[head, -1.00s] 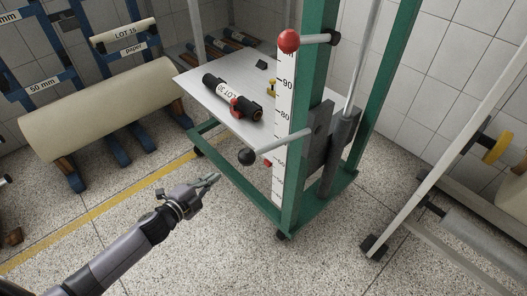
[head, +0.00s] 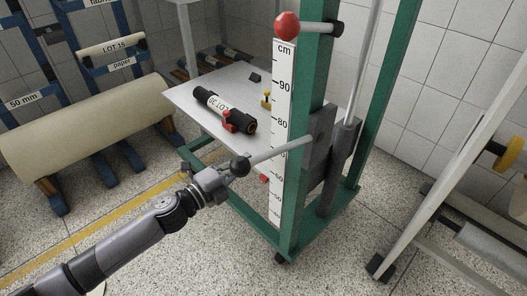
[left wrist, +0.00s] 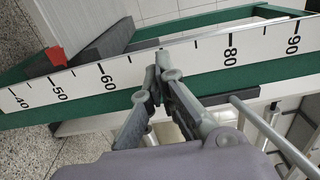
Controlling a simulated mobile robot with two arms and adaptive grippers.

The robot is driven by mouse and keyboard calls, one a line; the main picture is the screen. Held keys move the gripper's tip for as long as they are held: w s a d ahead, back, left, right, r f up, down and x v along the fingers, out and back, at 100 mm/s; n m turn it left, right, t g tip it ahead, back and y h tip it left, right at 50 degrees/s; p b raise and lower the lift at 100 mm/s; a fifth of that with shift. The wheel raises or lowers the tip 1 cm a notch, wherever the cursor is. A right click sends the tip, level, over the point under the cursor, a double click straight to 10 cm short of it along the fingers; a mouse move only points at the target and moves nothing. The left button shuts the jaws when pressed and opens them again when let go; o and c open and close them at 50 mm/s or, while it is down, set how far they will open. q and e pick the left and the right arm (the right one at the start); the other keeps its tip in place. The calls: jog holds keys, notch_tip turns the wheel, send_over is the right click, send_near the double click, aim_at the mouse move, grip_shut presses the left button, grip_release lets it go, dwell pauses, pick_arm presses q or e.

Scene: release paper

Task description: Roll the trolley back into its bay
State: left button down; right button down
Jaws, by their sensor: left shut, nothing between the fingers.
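The trolley is a green upright frame (head: 306,150) with a grey platform (head: 185,97), standing on the speckled floor. A white cm scale (head: 282,110) runs up its post; it also crosses the left wrist view (left wrist: 200,55). A red ball knob (head: 287,25) is at the top, and a lever ending in a black ball (head: 240,166) sticks out left. My left gripper (head: 222,174) is shut and empty, its tips right by the black ball; I cannot tell whether they touch. Its closed fingers (left wrist: 159,62) show before the scale. My right gripper is out of view.
A black roll (head: 222,108) with a red clamp lies on the platform. A large beige roll (head: 95,137) rests on a blue rack at left. A yellow floor line (head: 85,222) runs beside the trolley. A pale frame (head: 445,170) with rolls stands at right.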

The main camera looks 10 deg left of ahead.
pick_arm(q)
jog(key=x, duration=0.6)
jog(key=shift+w+d, duration=0.15)
jog(key=shift+d, duration=0.05)
